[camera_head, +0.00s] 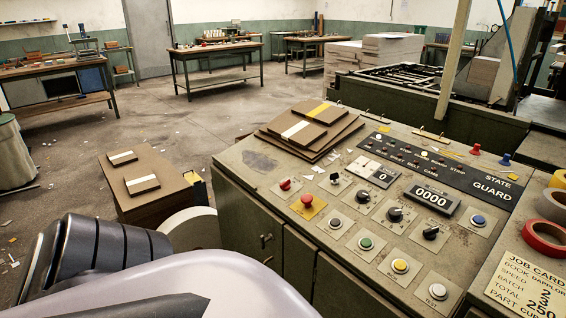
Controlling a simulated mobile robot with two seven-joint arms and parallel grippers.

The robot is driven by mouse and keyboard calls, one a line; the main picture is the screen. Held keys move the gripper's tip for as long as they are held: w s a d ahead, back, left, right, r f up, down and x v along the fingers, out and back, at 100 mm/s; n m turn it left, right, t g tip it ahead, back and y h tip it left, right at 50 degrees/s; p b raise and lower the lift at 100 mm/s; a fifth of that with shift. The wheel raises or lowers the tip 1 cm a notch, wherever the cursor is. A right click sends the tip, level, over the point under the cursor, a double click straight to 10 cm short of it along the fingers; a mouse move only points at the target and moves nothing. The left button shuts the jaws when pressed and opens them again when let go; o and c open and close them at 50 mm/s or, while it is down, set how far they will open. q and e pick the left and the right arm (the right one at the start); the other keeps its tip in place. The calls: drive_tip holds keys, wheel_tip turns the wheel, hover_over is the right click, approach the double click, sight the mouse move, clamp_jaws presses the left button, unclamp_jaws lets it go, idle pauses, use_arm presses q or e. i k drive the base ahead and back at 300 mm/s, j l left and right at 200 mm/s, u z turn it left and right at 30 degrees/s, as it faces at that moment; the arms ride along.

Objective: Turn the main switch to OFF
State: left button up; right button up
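The control panel (262,163) of a green machine cabinet fills the middle and right. A small red knob (285,184) sits on a light plate near its left edge. A black knob (334,179) is beside it to the right. Larger black rotary knobs sit at the middle (395,214), at the upper middle (363,196) and to the right (431,232). The small labels are too small to read, so I cannot tell which is the main switch or its position. Parts of my own arm show at the lower left; neither gripper is in view.
A red mushroom button (307,200) on a yellow plate sits close to the red knob. Greyboard sheets (313,128) lie on the panel's back left. Tape rolls (545,237) and a job card (528,285) lie right. A board stack (149,205) stands left; floor beyond is open.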

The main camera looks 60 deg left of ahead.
sight(285, 186)
drive_tip(key=j, duration=0.55)
drive_tip(key=k+j+z, duration=0.1)
drive_tip(key=j, duration=0.4)
drive_tip(key=k+j, duration=0.1)
drive_tip(key=j, duration=0.4)
